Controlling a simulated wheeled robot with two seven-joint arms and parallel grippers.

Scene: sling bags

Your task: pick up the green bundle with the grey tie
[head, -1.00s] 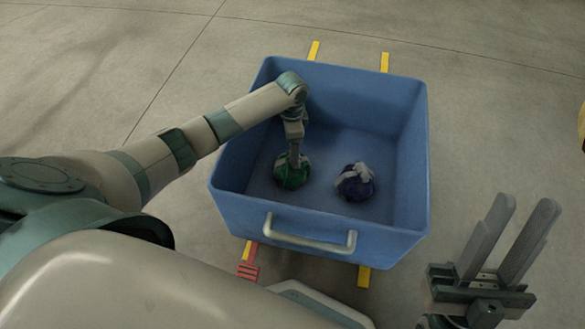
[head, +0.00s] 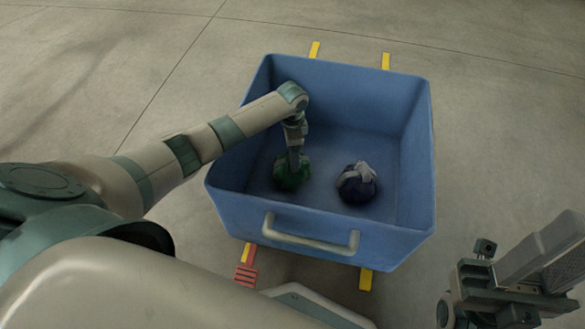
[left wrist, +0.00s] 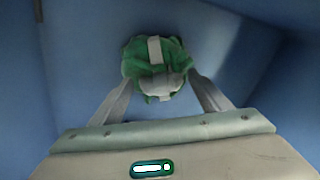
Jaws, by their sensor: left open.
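The green bundle (head: 291,177) with a grey tie lies on the floor of a blue bin (head: 318,220), toward its left side. In the left wrist view the bundle (left wrist: 145,60) shows its pale grey tie band across the top. My left gripper (head: 295,165) reaches down into the bin over it. In the left wrist view its fingers (left wrist: 158,80) are apart, one on each side of the bundle's near part; I cannot tell whether they touch it. My right gripper (head: 550,250) is outside the bin at lower right, fingers apart and empty.
A dark blue bundle (head: 357,184) with a grey tie lies in the bin to the right of the green one. The bin walls rise around both, with a pale handle (head: 310,236) on the near wall. Yellow strips (head: 314,50) mark the floor around the bin.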

